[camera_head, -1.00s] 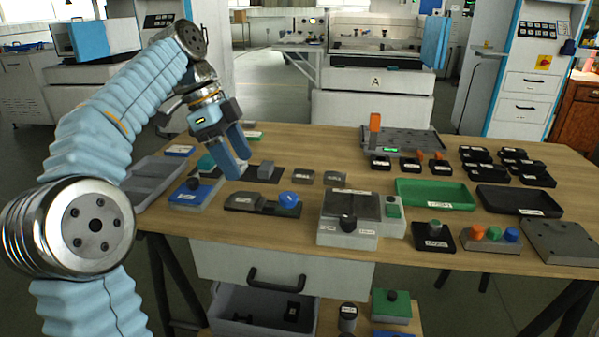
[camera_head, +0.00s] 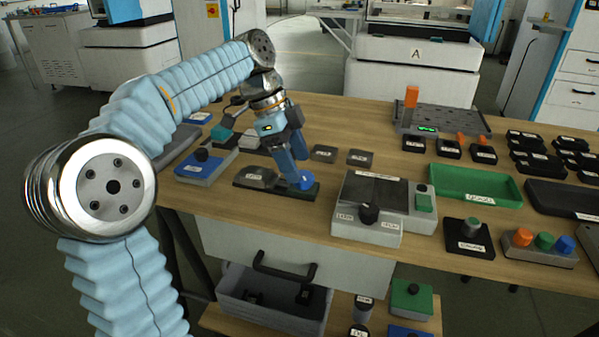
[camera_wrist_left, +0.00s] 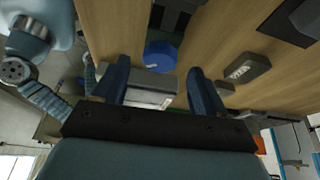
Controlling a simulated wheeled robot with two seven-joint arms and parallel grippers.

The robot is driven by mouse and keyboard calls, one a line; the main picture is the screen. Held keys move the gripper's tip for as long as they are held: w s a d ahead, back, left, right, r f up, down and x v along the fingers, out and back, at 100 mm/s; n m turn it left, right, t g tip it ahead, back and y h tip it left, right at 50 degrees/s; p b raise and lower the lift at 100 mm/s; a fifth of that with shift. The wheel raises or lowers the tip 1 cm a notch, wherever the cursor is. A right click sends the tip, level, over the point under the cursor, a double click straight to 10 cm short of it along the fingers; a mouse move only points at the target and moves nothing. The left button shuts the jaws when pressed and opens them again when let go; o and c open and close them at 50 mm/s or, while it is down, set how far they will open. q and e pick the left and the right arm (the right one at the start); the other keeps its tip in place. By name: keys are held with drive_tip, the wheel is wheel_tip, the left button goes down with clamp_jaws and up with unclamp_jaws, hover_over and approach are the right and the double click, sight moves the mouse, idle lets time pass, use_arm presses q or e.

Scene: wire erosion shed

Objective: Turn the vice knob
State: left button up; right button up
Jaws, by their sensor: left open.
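The vice is a dark base with a grey jaw block (camera_head: 257,177) and a round blue knob (camera_head: 307,181) at its right end, on the wooden table. My left gripper (camera_head: 297,180) points down at the knob, and its blue fingers hide part of it. In the left wrist view the blue knob (camera_wrist_left: 161,54) appears between the two spread fingers (camera_wrist_left: 157,76), near their tips. The gripper is open; I cannot tell whether a finger touches the knob. My right gripper is not in view.
A grey box with a black knob (camera_head: 369,213) stands right of the vice. Small grey blocks (camera_head: 323,153) lie behind. A green tray (camera_head: 475,183) is further right. An open drawer (camera_head: 272,293) is below.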

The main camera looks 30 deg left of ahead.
sight(303, 180)
use_arm(q)
drive_tip(key=shift+x, duration=1.3)
drive_tip(key=c, duration=1.1)
drive_tip(key=shift+o, duration=0.2)
